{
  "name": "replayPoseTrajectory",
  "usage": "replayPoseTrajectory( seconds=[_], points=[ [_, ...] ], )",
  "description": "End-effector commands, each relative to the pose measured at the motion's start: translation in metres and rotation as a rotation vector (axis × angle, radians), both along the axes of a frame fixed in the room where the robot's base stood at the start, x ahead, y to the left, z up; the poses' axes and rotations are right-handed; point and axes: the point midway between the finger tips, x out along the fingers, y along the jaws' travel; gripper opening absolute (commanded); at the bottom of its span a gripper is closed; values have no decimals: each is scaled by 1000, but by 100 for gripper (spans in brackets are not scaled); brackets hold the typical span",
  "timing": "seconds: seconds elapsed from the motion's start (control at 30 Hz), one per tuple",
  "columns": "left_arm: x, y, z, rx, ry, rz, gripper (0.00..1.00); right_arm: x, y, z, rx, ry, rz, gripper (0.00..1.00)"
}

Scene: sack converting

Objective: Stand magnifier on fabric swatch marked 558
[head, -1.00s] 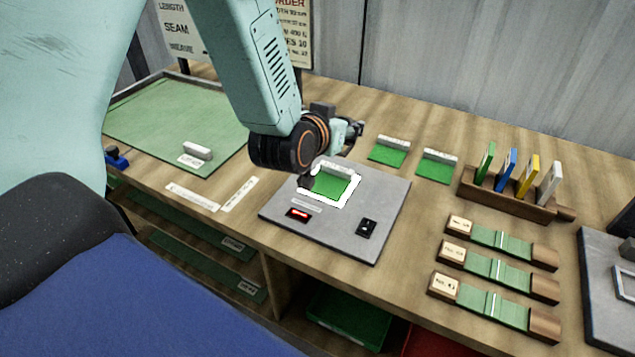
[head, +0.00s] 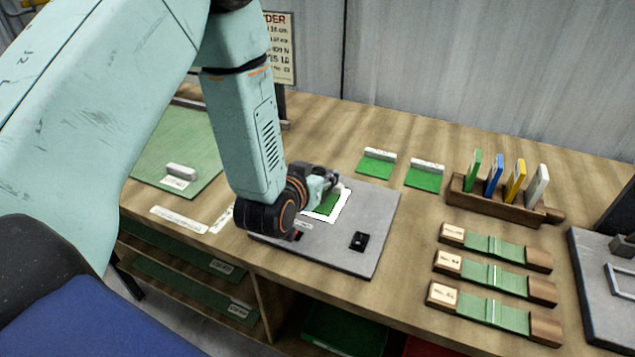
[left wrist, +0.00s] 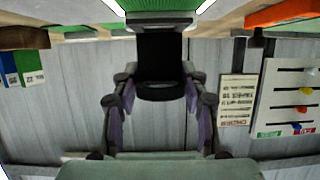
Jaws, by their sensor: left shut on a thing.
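My left gripper (head: 335,183) is low over the back part of the grey lit plate (head: 385,215). A green swatch (head: 325,205) lies on the plate's bright white window, partly hidden by my gripper. In the left wrist view the fingers (left wrist: 160,95) close on a black piece (left wrist: 160,62), which looks like the magnifier; a green strip with bright edges (left wrist: 158,20) shows beyond it. Two more green swatches with white label bars, a left one (head: 374,167) and a right one (head: 424,180), lie behind the plate. Their numbers are unreadable. My right gripper is out of view.
A wooden rack (head: 500,203) with coloured cards stands at the right. Several green strips with wooden ends, such as one (head: 495,272), lie in front of it. A green mat (head: 195,135) lies at left. The plate has a black switch (head: 359,242). Bare table lies right of the plate.

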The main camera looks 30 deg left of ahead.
Motion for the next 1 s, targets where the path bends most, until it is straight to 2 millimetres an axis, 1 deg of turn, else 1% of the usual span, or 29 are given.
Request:
replayPoseTrajectory(
  seconds=[0.03, 0.13, 0.43, 0.63, 0.67, 0.9, 1.0],
  points=[
    [0, 1, -10, 0, 0, 1, 13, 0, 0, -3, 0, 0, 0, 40],
    [0, 2, -18, 0, -1, 1, 13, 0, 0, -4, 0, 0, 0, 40],
    [0, 3, -19, 0, -2, 1, 13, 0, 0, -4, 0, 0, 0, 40],
    [0, 3, -25, 0, -2, 1, 13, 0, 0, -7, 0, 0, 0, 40],
    [0, 3, -25, 0, -2, 1, 46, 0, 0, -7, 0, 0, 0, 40],
    [0, 3, -24, 0, -2, 1, 66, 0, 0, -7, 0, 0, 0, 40],
    [0, 3, -24, 0, -2, 1, 67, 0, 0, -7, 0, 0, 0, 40]
  ],
)
